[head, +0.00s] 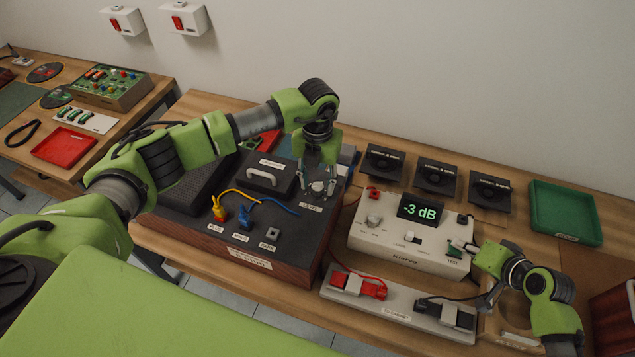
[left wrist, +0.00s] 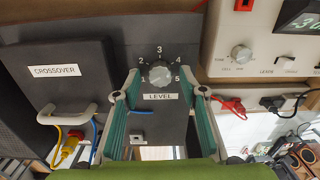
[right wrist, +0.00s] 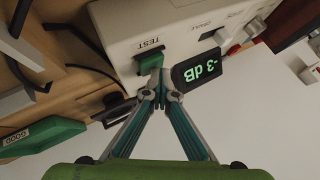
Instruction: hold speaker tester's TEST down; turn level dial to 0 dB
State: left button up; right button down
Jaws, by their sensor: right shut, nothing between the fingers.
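The white speaker tester (head: 410,240) has a lit display (head: 420,212) reading -3 dB. Its green TEST button (right wrist: 150,64) is at the fingertips of my right gripper (right wrist: 161,98); that gripper is shut and empty. The tips look to be at the button, but I cannot tell how far it is pressed. The level dial (left wrist: 159,73), a silver knob with a scale from 1 to 5, is on the dark speaker panel (left wrist: 172,115). My left gripper (left wrist: 160,94) is open, its fingers on either side of the dial and apart from it. The gripper (head: 318,180) partly covers the dial in the head view.
A handle on the crossover cover (head: 267,165) and yellow and blue plugs (head: 219,211) lie left of the dial. A grey terminal strip (head: 400,312) with red and black clips fronts the tester. Several black speaker cards (head: 436,177) and a green tray (head: 565,213) lie behind.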

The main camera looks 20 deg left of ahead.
pick_arm(q)
jog(key=shift+f, duration=0.35)
grip_shut()
